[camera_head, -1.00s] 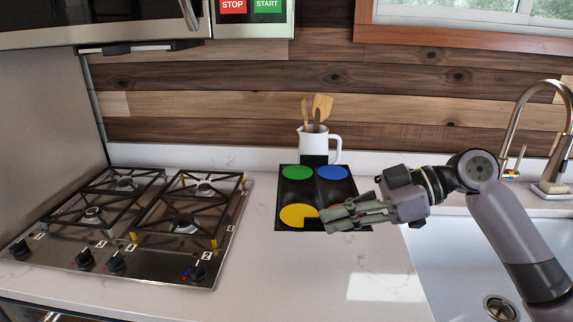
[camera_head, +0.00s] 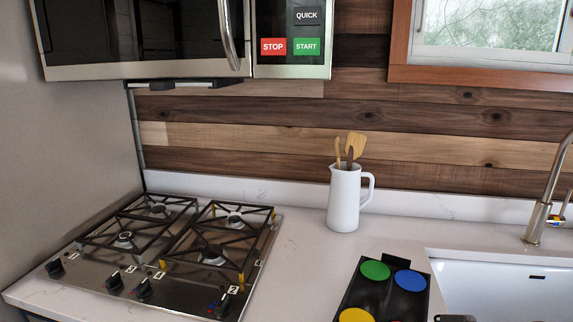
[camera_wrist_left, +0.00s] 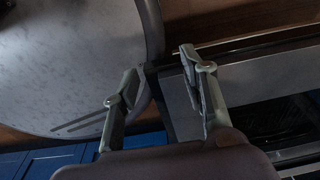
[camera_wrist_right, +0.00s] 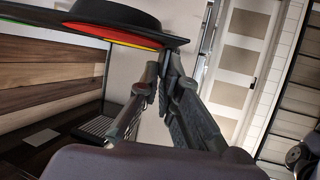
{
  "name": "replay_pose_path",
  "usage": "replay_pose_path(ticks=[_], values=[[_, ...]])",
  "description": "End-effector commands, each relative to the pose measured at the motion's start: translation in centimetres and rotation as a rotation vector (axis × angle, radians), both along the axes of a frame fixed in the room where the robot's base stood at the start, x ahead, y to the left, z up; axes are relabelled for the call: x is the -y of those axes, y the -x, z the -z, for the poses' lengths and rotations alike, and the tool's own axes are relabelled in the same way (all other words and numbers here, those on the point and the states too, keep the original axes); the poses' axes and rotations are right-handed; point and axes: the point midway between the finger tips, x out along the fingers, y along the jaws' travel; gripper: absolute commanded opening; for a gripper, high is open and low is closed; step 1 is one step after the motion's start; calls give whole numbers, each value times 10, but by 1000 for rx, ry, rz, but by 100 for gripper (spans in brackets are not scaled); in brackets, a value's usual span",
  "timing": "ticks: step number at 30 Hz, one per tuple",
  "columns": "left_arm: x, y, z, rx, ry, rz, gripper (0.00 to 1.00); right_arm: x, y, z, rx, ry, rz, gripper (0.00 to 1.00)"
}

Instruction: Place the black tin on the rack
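The black tin (camera_head: 372,292), a flat tray with round green, blue and yellow patches, shows at the bottom of the head view, cut off by the frame edge. In the right wrist view its black edge and red and yellow patches (camera_wrist_right: 110,35) are at the top. My right gripper (camera_wrist_right: 160,68) has its fingers close together at the tin's edge and appears shut on it. My left gripper (camera_wrist_left: 158,80) is open and empty, beside a dark bar and a steel panel. I cannot make out a rack for certain.
A white jug (camera_head: 343,200) with wooden utensils stands at the back of the counter. A gas hob (camera_head: 195,290) is at left, the sink (camera_head: 500,285) at right. A microwave (camera_head: 150,40) hangs above the hob. A round grey top (camera_wrist_left: 70,65) is near my left gripper.

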Motion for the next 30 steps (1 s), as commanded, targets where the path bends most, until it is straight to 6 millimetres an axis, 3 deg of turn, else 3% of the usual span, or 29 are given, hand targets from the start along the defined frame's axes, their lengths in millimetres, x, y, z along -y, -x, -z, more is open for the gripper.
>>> replay_pose_path(ticks=[12,30], values=[[0,0,0,0,0,0,40,15,33,32,-1,1,105,0],[0,0,0,0,0,0,40,18,38,35,4,-5,125,0]])
